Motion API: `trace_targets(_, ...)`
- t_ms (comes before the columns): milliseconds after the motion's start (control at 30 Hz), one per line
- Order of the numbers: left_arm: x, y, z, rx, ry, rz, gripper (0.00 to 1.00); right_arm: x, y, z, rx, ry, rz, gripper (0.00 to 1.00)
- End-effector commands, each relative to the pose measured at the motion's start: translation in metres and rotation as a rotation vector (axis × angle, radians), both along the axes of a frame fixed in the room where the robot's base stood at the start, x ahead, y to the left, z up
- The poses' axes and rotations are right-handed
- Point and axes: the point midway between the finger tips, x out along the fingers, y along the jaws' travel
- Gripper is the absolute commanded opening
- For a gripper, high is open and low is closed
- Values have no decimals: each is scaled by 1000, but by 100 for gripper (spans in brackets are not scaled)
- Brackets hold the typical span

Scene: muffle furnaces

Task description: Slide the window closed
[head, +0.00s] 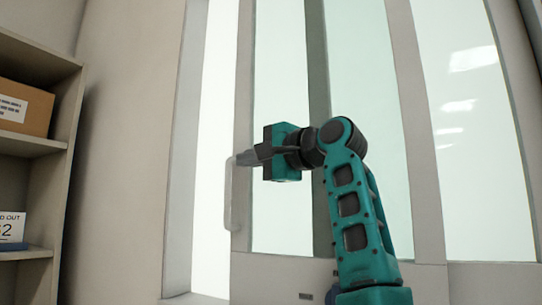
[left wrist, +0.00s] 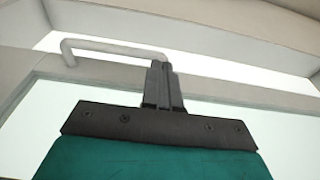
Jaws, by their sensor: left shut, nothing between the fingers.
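The window's sliding sash (head: 243,85) has pale green glass and a light frame. A bright open gap (head: 215,90) shows between its left edge and the left window jamb (head: 184,130). A pale bar handle (head: 232,205) stands on the sash's left upright; it also shows in the left wrist view (left wrist: 105,46). My left gripper (head: 239,159) is shut and empty, its fingertips at the handle's upper end in the head view. In the left wrist view the fingertips (left wrist: 160,64) overlap one end of the handle; I cannot tell whether they touch it. My right gripper is not in view.
A shelf unit (head: 65,120) with a cardboard box (head: 28,105) and a blue and white sign (head: 12,228) stands at the far left. A bare wall (head: 125,130) lies between it and the window. More glass panes (head: 465,120) extend to the right.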

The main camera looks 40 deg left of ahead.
Motion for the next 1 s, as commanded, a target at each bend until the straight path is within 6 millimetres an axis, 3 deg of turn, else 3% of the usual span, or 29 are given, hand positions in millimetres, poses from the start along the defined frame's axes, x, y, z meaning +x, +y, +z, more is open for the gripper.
trace_targets(200,-1,22,0,0,0,1,0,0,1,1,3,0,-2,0)
trace_targets(733,-3,30,0,-1,-1,2,0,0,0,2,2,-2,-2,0)
trace_targets(867,-8,47,1,-1,-1,5,0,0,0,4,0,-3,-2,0)
trace_targets(1000,-16,80,2,-2,-3,6,0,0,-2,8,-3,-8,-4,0)
